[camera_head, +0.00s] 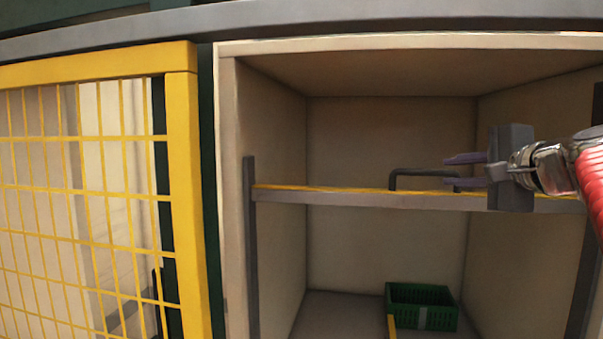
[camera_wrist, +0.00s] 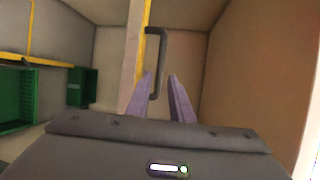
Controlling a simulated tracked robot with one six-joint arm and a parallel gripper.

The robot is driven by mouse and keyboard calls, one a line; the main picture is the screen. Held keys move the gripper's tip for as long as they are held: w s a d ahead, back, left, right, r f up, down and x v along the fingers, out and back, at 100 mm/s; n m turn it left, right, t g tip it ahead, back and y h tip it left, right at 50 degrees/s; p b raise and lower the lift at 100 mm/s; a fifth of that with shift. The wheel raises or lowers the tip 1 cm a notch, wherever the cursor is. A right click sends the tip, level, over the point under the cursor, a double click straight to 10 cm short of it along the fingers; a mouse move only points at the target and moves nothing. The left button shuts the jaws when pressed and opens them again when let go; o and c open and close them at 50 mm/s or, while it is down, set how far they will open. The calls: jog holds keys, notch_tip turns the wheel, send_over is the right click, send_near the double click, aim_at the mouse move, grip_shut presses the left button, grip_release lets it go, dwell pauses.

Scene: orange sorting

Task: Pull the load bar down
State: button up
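The load bar (camera_head: 330,197) is a grey beam with a yellow top edge, spanning the open compartment at mid height. A dark bracket-shaped handle (camera_head: 420,172) stands on it right of the middle. In the wrist view the bar (camera_wrist: 134,50) runs up the picture with the handle (camera_wrist: 163,50) beside it. My gripper (camera_head: 454,172) is at the handle's right end, its purple fingers pointing left. In the wrist view the fingers (camera_wrist: 160,76) are apart, and the handle's near end shows between them. I cannot tell whether they touch it.
A green crate (camera_head: 422,308) sits on the compartment floor below the bar; green crates also show at left in the wrist view (camera_wrist: 82,88). A yellow mesh gate (camera_head: 182,200) stands left of the compartment. Upright rails (camera_head: 250,260) flank the bar. Space below the bar's left part is clear.

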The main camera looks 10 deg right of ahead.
aim_at(417, 175)
dwell(0.3)
jog(key=w, duration=0.4)
jog(key=w+f, duration=0.1)
jog(key=w, duration=0.4)
jog(key=w+f, duration=0.1)
jog(key=w, duration=0.3)
jog(key=shift+w+d+f, duration=0.2)
jog(key=shift+d+f, duration=0.05)
jog(key=shift+d, duration=0.05)
jog(key=shift+c, duration=0.2)
grip_shut()
